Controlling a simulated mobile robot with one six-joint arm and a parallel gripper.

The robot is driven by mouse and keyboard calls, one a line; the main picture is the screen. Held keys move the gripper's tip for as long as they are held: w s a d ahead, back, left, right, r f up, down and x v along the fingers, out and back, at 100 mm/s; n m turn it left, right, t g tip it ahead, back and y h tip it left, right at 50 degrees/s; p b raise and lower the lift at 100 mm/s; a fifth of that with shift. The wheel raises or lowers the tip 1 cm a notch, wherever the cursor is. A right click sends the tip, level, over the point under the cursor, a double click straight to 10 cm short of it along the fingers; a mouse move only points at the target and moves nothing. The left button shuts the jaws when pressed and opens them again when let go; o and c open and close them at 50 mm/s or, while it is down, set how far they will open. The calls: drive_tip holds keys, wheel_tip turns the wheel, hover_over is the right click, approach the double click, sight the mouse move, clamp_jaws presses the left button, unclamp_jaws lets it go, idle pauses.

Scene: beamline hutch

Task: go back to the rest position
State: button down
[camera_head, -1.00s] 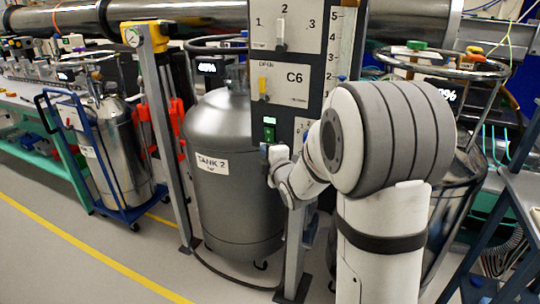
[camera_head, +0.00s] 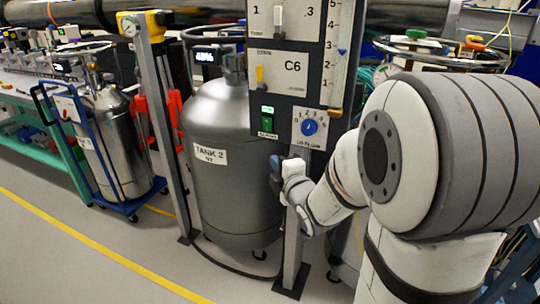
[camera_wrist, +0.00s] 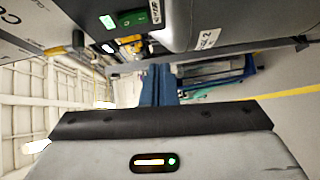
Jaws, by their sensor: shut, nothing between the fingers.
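The panel carries a C6 label, a yellow lever (camera_head: 260,76), a lit green switch (camera_head: 267,118) and a blue dial (camera_head: 310,127). The gripper shows just below the green switch and apart from it in the picture. The green switch also shows at the top of the wrist view (camera_wrist: 131,18).
The grey tank labelled TANK 2 (camera_head: 222,165) stands left of the panel post (camera_head: 292,250). A yellow-topped post (camera_head: 160,120) and a steel cylinder on a blue cart (camera_head: 113,150) are further left. Open floor with a yellow line (camera_head: 90,250) lies at the front left.

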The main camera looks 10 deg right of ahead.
drive_tip(key=s+r+m+g+h+p, duration=0.1)
drive_tip(key=s+r+m+g+p, duration=0.3)
drive_tip(key=s+m+p, duration=0.2)
drive_tip(key=s+a+r+m+g+p, duration=0.1)
drive_tip(key=s+r+m+g+p, duration=0.4)
drive_tip(key=s, duration=0.5)
drive_tip(key=s+r+m+g+h+p, duration=0.1)
drive_tip(key=s+r+m+g+p, duration=0.3)
drive_tip(key=s+m+p, duration=0.3)
drive_tip(key=shift+s+a+r+m+g+h+p, duration=0.25)
drive_tip(key=shift+s+r+m+g, duration=0.2)
drive_tip(key=shift+s+g, duration=0.4)
